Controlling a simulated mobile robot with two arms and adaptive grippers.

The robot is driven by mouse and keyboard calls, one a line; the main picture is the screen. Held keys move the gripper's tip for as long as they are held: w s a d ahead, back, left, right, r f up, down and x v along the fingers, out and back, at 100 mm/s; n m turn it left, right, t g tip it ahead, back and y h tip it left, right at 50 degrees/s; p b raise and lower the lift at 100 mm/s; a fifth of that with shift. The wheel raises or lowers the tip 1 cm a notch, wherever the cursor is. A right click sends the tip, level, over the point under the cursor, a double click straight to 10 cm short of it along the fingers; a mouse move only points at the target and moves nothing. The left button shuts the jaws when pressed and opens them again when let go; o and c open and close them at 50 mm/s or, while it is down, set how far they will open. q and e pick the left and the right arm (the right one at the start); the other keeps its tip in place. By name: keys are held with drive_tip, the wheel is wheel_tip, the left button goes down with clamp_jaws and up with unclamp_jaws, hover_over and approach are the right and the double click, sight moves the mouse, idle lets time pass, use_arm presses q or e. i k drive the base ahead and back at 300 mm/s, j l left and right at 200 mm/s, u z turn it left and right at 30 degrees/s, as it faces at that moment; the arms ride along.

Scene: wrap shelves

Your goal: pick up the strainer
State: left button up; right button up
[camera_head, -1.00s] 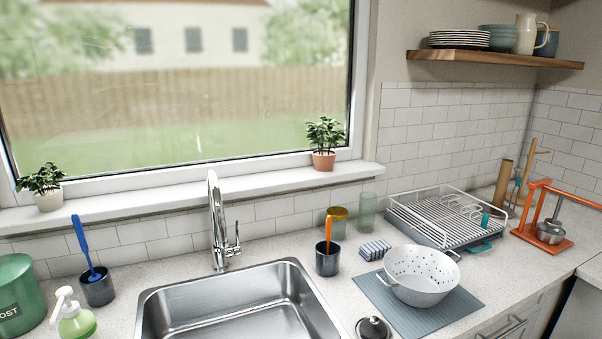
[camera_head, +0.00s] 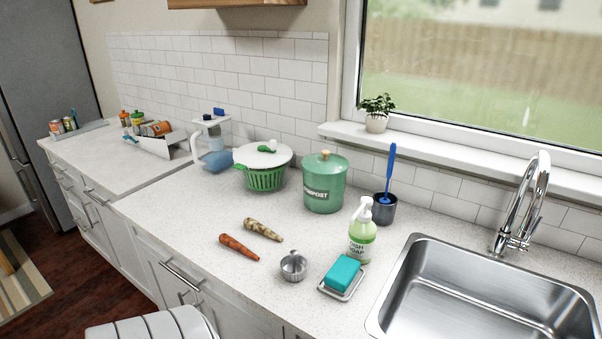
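A small silvery metal cup-shaped piece (camera_head: 293,265) stands on the counter (camera_head: 200,208), left of the soap dish. It may be a sink strainer, but it is too small to tell for sure. The large white colander with holes, seen earlier right of the sink, is outside the present view. Neither of my grippers shows in the head view.
Close around the metal piece are two carrot-like vegetables (camera_head: 239,248), a teal sponge on a soap dish (camera_head: 342,277) and a dish soap bottle (camera_head: 361,230). A green compost bin (camera_head: 323,183), a green salad spinner (camera_head: 264,178) and the sink (camera_head: 460,300) are farther off.

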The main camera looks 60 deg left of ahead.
sight(294, 262)
drive_tip(key=u, duration=1.75)
drive_tip(key=j+z, duration=0.25)
drive_tip(key=j, duration=1.2)
